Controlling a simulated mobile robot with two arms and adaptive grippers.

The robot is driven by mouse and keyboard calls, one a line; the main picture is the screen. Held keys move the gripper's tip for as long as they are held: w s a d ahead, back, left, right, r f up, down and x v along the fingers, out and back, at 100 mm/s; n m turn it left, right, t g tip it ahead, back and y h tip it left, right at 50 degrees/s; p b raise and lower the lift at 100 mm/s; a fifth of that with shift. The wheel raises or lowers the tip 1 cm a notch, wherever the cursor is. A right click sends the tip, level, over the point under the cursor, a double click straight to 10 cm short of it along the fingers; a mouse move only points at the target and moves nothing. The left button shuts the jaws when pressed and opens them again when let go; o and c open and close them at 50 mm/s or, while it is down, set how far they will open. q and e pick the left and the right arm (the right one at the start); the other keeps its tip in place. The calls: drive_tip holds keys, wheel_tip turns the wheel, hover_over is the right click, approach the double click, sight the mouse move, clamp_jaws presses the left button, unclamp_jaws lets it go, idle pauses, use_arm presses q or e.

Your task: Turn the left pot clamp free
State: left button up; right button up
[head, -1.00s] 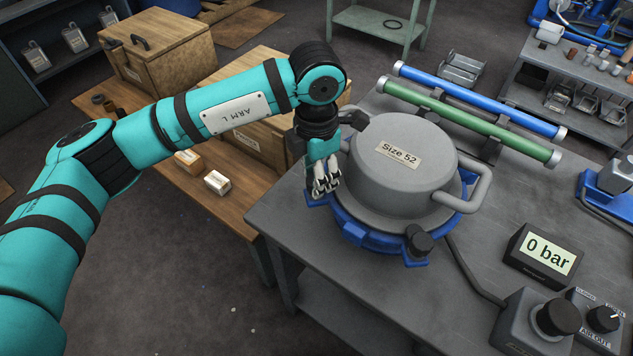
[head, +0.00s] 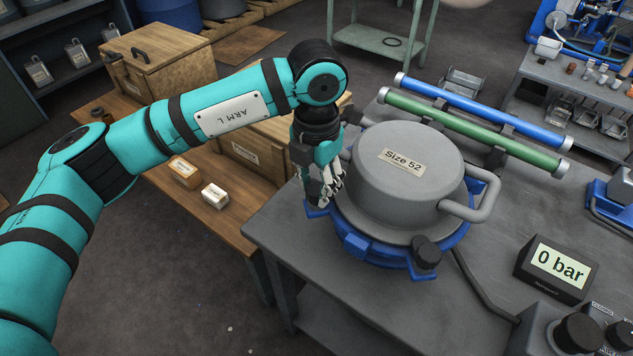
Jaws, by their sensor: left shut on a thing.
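The grey pot (head: 400,190), labelled "Size 52", sits in a blue ring base (head: 365,248) on the grey bench. My left gripper (head: 331,190) points down at the pot's left rim and is shut on the left pot clamp, which the fingers and palm mostly hide. Another clamp with a black knob (head: 427,252) stands at the front right of the ring. My right gripper is out of view.
A display (head: 556,269) reads 0 bar at the right. Blue (head: 480,110) and green (head: 470,133) tubes lie behind the pot. A low wooden table (head: 165,205) with boxes stands left. The bench's front left is clear.

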sight(317, 188)
use_arm(q)
drive_tip(key=shift+r, duration=0.15)
drive_tip(key=o, duration=1.1)
drive_tip(key=shift+o, duration=0.2)
wheel_tip(317, 188, up, 12)
